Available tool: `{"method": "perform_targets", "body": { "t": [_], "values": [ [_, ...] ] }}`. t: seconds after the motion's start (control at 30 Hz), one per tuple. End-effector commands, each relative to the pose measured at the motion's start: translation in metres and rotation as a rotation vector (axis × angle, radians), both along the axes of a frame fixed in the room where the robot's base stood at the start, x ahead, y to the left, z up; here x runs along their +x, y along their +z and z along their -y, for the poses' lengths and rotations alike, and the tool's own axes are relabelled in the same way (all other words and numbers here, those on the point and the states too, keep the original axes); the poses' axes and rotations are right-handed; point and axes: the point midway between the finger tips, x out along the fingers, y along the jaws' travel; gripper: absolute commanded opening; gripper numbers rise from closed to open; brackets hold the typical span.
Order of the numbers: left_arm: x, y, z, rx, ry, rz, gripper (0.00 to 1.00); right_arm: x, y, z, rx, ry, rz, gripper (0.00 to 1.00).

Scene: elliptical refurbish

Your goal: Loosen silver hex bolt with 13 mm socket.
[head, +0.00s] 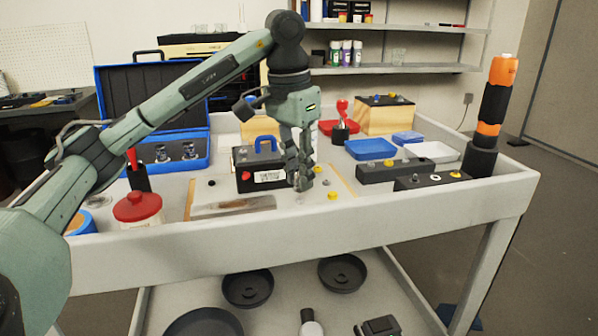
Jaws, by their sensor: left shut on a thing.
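My left gripper (300,178) points down over the middle of the cart top, in front of a black box with a white label (268,177). Its fingers are shut on a small silvery piece at the fingertips. I cannot tell whether this is the 13 mm socket or the silver hex bolt, as the fingers cover most of it. Two silver socket-like pieces sit in the open blue case (206,165) at the left. Yellow bolt heads (333,196) show just right of the gripper. My right gripper is not in view.
An orange and black tool (497,95) stands upright in a holder at the right corner. A red-lidded jar (138,208) stands front left. The cart's raised rim (380,223) runs along the front.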

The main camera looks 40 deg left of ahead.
Motion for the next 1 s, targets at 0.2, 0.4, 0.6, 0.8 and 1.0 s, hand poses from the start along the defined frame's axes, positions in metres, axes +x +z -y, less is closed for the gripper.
{"method": "perform_targets", "body": {
  "t": [0.2,0.4,0.6,0.8,1.0],
  "values": [
    [0.0,0.006,0.0,0.0,0.0,0.0,0.0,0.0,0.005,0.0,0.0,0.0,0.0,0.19],
    [0.0,0.015,0.0,0.0,0.0,0.001,0.0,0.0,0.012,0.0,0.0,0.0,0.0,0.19],
    [0.0,0.036,0.0,0.0,0.0,0.001,0.0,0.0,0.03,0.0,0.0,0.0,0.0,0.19],
    [0.0,0.056,0.0,0.0,0.0,0.002,0.0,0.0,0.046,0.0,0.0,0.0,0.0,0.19],
    [0.0,0.068,0.0,0.0,0.0,0.001,0.0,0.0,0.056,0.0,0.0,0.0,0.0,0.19]
  ]
}}
